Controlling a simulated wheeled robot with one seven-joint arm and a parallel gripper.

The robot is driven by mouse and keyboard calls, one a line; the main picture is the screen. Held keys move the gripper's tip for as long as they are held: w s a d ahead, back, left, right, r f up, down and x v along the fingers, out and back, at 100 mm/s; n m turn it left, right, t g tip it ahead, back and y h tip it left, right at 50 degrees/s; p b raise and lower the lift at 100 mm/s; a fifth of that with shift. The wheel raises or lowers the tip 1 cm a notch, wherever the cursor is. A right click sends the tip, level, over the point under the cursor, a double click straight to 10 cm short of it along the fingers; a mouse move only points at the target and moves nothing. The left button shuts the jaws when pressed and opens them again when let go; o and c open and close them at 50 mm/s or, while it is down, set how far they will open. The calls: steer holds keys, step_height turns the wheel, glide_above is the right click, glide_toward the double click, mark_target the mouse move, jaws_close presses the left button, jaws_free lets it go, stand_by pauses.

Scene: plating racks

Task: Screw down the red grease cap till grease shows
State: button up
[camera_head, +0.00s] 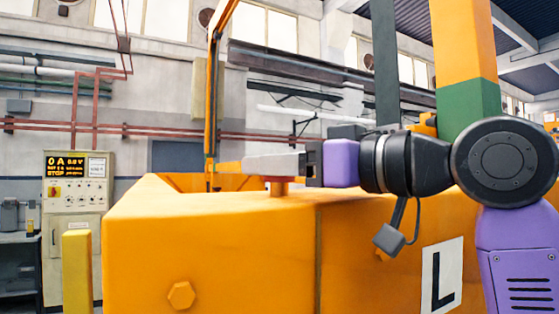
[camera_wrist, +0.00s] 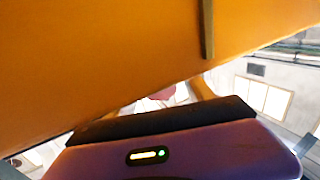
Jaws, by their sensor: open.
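The red grease cap (camera_head: 279,179) shows in the head view as a small reddish disc on a short orange stem on top of the big orange housing (camera_head: 210,225). My gripper (camera_head: 247,164) points left, level, with its grey fingers just above the cap in the picture. The fingers are open; I cannot tell whether they stand around the cap or touch it. The cap's upper part is hidden by the fingers. No grease can be made out. In the wrist view, a small reddish patch (camera_wrist: 161,93) shows past my purple wrist body; it may be the cap.
An orange upright with a green band (camera_head: 468,100) rises behind my arm. A thin orange post (camera_head: 212,100) stands behind the fingers. A control cabinet (camera_head: 75,200) with a lit display stands at left, behind a yellow post (camera_head: 77,270). The housing top left of the fingers looks clear.

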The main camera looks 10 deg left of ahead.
jaws_close()
steer(key=shift+m+t, duration=0.3)
steer(key=shift+t, duration=0.1)
steer(key=m+t+h, duration=0.2)
steer(key=m+t+h+b, duration=0.1)
steer(key=m+t+h, duration=0.1)
steer(key=h, duration=0.1)
steer(key=shift+s+a+m+t+h, duration=0.1)
steer(key=shift+s+m+t+h, duration=0.05)
steer(key=shift+m+t+h, duration=0.2)
steer(key=m+t+h, duration=0.1)
steer(key=m+h, duration=0.1)
steer(key=h, duration=0.2)
steer(key=m+t+h+b, duration=0.1)
steer(key=m+t+h, duration=0.1)
steer(key=m+h, duration=0.1)
steer(key=shift+h, duration=0.45)
steer(key=shift+m, duration=0.25)
jaws_free()
